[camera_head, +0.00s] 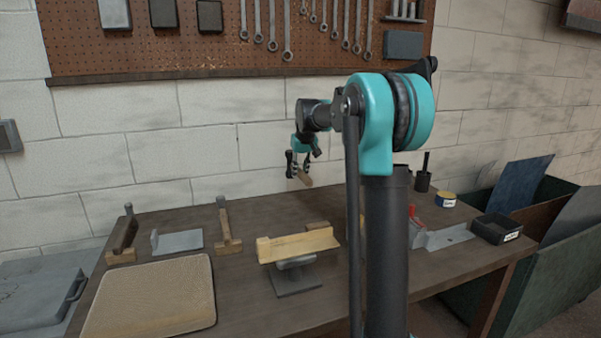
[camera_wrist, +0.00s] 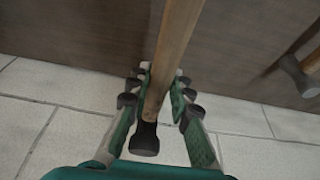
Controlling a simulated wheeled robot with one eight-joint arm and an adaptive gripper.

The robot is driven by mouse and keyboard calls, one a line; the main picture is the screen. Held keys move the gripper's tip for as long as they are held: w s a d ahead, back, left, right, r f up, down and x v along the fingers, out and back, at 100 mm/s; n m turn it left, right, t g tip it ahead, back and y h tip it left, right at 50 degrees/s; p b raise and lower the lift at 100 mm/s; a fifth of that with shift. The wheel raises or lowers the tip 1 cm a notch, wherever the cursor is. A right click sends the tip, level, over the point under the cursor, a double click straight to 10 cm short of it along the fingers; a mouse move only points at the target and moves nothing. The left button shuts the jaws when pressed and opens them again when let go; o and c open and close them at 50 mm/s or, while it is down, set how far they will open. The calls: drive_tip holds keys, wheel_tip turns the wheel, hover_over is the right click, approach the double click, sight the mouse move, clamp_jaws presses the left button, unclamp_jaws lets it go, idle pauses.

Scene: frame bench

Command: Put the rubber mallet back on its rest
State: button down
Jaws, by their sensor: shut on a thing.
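My gripper (camera_head: 303,163) is shut on a wooden-handled tool (camera_head: 305,179), held in the air above the back of the bench (camera_head: 345,268). In the wrist view my gripper (camera_wrist: 162,76) has its fingers on both sides of the wooden handle (camera_wrist: 172,50), which ends in a dark piece (camera_wrist: 145,139) close to the camera. It appears to be the mallet; its far end is out of frame. A wooden stand with an upright post (camera_head: 227,228) and another with a dark bar (camera_head: 124,236) stand at the back left; I cannot tell which is the mallet's rest.
A wooden trough on a metal foot (camera_head: 298,245) stands mid-bench, below the gripper. A tan mat (camera_head: 150,300) and grey plate (camera_head: 178,243) lie left. A black tray (camera_head: 496,229) and tin (camera_head: 445,199) are right. The wrist view shows another wooden-handled tool (camera_wrist: 298,74).

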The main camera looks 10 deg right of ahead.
drive_tip(key=shift+f, duration=4.95)
drive_tip(key=c, duration=1.3)
unclamp_jaws()
